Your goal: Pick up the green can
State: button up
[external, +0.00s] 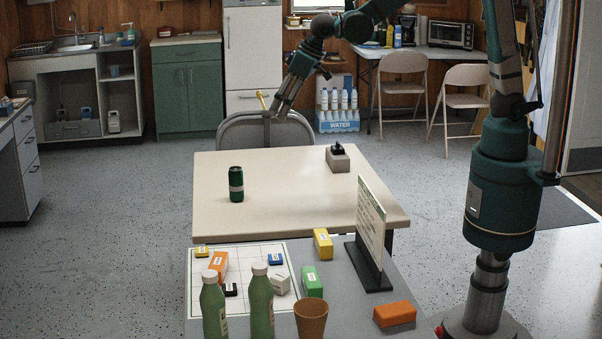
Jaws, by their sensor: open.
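The green can (236,176) stands upright on the beige table (290,215), left of the middle. It is dark green with a grey band around it. My gripper (270,112) hangs above the far side of the table, up and right of the can in the picture, in front of a chair back. It is open, holds nothing and is well apart from the can. Its fingers look small at this distance.
A grey block with a black top (338,158) sits at the table's far right. A sign on a black stand (371,230) rises at the near right. The nearer grey surface holds green bottles (261,305), a brown cup (310,318) and several small boxes. Table space around the can is clear.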

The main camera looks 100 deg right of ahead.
jog(key=m, duration=0.1)
send_near(237, 168)
jog(key=shift+m+g+h, duration=0.4)
jog(key=shift+m+g, duration=0.2)
jog(key=shift+m, duration=0.2)
jog(key=x, duration=0.2)
jog(key=b+x, duration=0.1)
jog(key=x, duration=0.2)
jog(key=w+x, duration=0.1)
jog(key=x, duration=0.2)
jog(key=shift+w+a+f, duration=0.1)
jog(key=shift+a, duration=0.2)
jog(key=shift+w+d+f, duration=0.1)
jog(key=shift+w+f, duration=0.1)
jog(key=shift+f, duration=0.3)
jog(key=shift+b+x, duration=0.35)
jog(key=shift+x, duration=0.95)
jog(key=shift+f, duration=0.1)
jog(key=shift+b+x, duration=0.4)
jog(key=shift+x, duration=2.15)
jog(key=shift+s+d, duration=0.1)
jog(key=shift+c, duration=0.7)
jog(key=c, duration=0.7)
